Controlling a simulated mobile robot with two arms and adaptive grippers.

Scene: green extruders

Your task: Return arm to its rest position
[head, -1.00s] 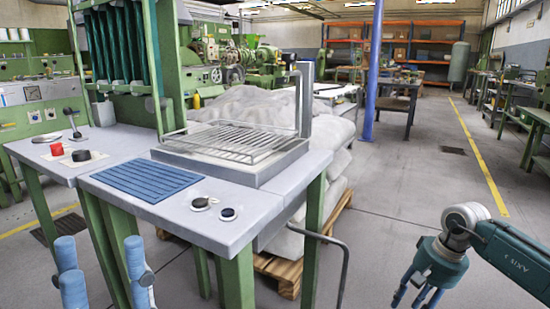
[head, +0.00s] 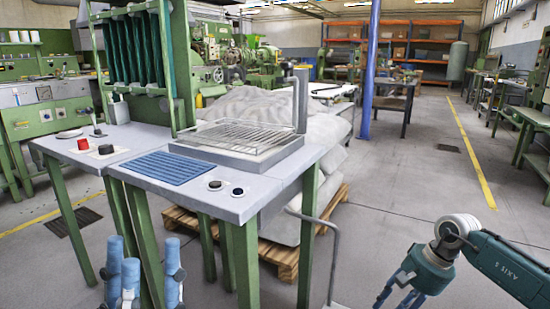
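My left gripper (head: 145,270) shows at the bottom left edge as blue upright fingers. They stand apart with nothing between them, low in front of the workbench (head: 262,187). Its base is below the frame. My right arm comes in from the right edge, and its gripper (head: 398,297) hangs at the bottom right over bare floor. Its fingers point down and are apart, with no object seen between them; the lowest part is cut off. Both grippers look clear of the workbench.
The workbench bears a wire rack (head: 240,135), a blue ribbed mat (head: 168,167) and small round knobs. A pallet with covered sacks (head: 320,150) stands behind it. A blue post (head: 370,70) rises beyond. The floor right of the bench is open.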

